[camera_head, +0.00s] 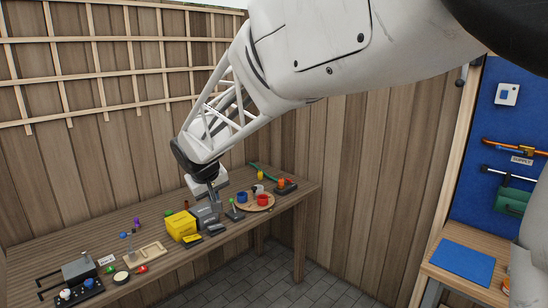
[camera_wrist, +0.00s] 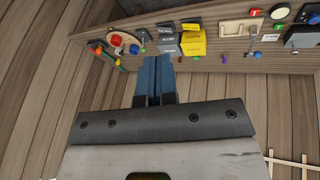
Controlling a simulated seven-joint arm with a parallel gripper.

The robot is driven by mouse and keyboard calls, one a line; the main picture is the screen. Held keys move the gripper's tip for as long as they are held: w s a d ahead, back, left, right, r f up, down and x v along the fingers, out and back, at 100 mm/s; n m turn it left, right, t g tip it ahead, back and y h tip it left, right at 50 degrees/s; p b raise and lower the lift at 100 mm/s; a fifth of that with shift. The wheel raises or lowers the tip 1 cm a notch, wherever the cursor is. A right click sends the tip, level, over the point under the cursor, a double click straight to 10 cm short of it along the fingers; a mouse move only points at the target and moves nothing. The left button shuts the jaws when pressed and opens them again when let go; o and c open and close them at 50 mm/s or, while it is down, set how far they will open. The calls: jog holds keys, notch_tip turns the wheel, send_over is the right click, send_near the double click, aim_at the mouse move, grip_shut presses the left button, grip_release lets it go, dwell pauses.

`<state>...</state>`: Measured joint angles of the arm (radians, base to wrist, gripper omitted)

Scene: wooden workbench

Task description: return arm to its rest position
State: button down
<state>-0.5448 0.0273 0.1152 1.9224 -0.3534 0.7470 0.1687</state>
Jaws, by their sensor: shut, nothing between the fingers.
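My arm reaches down from the top right of the head view, its end above the workbench (camera_head: 50,245). My gripper (camera_wrist: 155,62) shows in the wrist view with its two blue-grey fingers together and nothing between them. In the head view the gripper (camera_head: 213,188) is small, above and behind the grey bin, and its fingertips are hard to make out. The yellow bin (camera_head: 181,225) and the grey bin (camera_head: 207,215) stand on the bench close to it. In the wrist view they lie beyond the fingertips; I cannot tell how large the gap is.
A round wooden board (camera_head: 255,206) with a blue cup (camera_head: 242,197) and a red cup (camera_head: 262,200) is right of the bins. A wooden tray (camera_head: 145,255) and a dark device (camera_head: 78,270) are left. A plank wall stands behind; a second bench (camera_head: 440,274) is at right.

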jog(key=s+d+r+m+g, duration=0.1)
jog(key=s+d+m, duration=0.1)
jog(key=s+d, duration=0.8)
jog(key=s+d+r+m, duration=0.15)
jog(key=s+d, duration=0.35)
jog(key=d, duration=0.9)
jog(key=s+d+f+m, duration=0.1)
jog(key=s+d+f, duration=0.1)
jog(key=s, duration=0.5)
jog(key=s+d+f+m+g, duration=0.1)
jog(key=s+d+f, duration=0.1)
jog(key=s+d, duration=0.3)
jog(key=s+d+f+m, duration=0.1)
jog(key=s+d, duration=0.3)
jog(key=s, duration=0.5)
jog(key=shift+f, duration=0.55)
jog(key=shift+w+m, duration=0.1)
jog(key=shift+m, duration=0.15)
